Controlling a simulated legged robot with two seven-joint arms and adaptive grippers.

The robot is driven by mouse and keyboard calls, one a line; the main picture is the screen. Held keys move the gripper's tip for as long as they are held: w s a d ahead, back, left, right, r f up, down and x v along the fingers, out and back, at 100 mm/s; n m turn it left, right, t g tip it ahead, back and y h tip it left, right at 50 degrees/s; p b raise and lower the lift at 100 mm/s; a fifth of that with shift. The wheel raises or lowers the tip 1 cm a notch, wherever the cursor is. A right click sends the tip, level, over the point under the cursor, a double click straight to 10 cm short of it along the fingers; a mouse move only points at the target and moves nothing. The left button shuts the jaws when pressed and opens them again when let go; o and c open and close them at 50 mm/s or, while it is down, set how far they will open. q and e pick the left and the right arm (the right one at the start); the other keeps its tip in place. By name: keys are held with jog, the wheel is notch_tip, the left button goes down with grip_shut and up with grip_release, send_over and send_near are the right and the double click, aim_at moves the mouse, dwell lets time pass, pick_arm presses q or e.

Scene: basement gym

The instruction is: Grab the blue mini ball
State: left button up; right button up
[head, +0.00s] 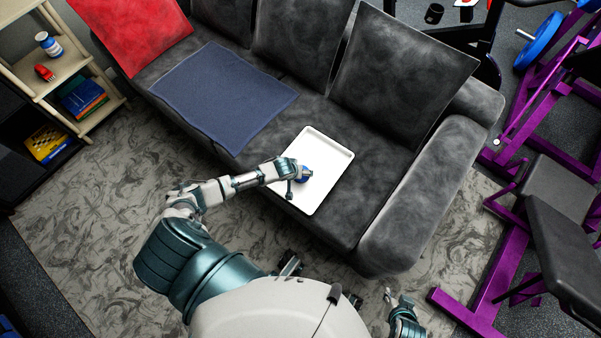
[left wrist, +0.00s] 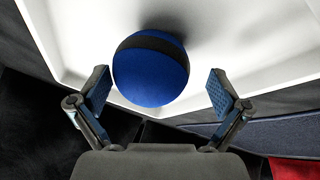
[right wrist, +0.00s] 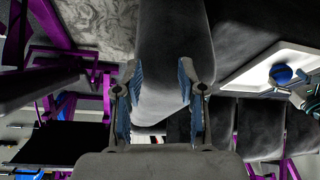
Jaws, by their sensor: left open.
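The blue mini ball (head: 306,173) sits on a white tray (head: 332,150) on the grey sofa. In the left wrist view the ball (left wrist: 150,75) is large, blue with a dark band. My left gripper (head: 295,178) is over the tray, partly covering the ball in the head view. In the left wrist view its fingers (left wrist: 158,88) are spread, one on each side of the ball's near part, with gaps visible. My right gripper (head: 398,300) hangs low in front of the sofa. In the right wrist view its fingers (right wrist: 160,82) are apart with nothing between them.
The sofa's right armrest (head: 430,190) stands near the tray. A blue cloth (head: 225,95) lies on the seat to the left. Purple gym equipment (head: 505,250) stands at the right, a shelf (head: 50,85) at the left. Patterned carpet (head: 100,220) is clear in front.

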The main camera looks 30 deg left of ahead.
pick_arm(q)
jog(key=shift+w+d+f, duration=0.25)
jog(key=shift+d+f, duration=0.1)
jog(key=shift+f, duration=0.25)
jog(key=shift+d+r, duration=0.1)
jog(key=shift+d, duration=0.15)
jog(key=shift+d+r, duration=0.15)
jog(key=shift+d, duration=0.05)
jog(key=shift+a+f, duration=0.2)
jog(key=shift+a, duration=0.25)
jog(key=c, duration=1)
jog(key=shift+a, duration=0.15)
pick_arm(e)
jog(key=shift+w+a+r+t+y, duration=0.15)
jog(key=shift+w+t, duration=0.2)
jog(key=shift+w, duration=0.3)
jog(key=shift+w+r+t+y, duration=0.15)
jog(key=shift+w+t, duration=0.2)
jog(key=shift+w, duration=0.25)
